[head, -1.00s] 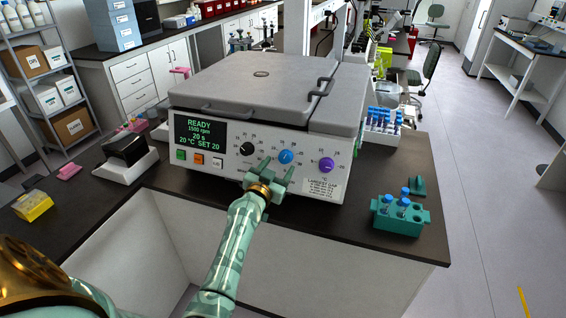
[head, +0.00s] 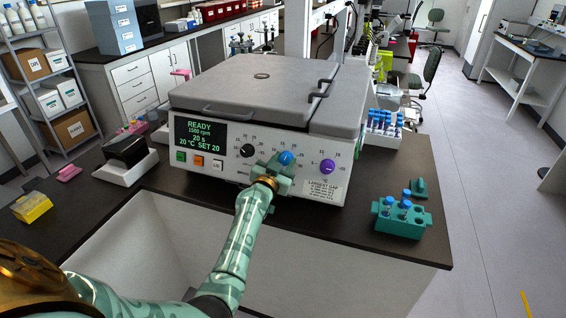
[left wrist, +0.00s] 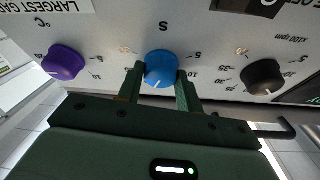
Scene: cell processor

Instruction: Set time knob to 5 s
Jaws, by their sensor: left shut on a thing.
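The processor front panel (head: 230,170) carries three knobs in a row. The blue middle knob (head: 286,157), marked "s" in the left wrist view (left wrist: 161,68), is the time knob. My left gripper (head: 275,169) is shut on it, one finger on each side. In the upside-down left wrist view the white pointer lies at the knob's lower edge, slightly left; a 5 and a 10 show to its right. The display (head: 200,133) reads READY, 1500 rpm, 20 s, 20 °C SET 20. My right gripper is not in view.
The black knob (head: 248,151) is left of the blue one and the purple knob (head: 327,166) right of it. Green, orange and white buttons sit under the display. A teal tube rack (head: 402,220) stands on the dark bench to the right. The grey lid (head: 262,90) is closed.

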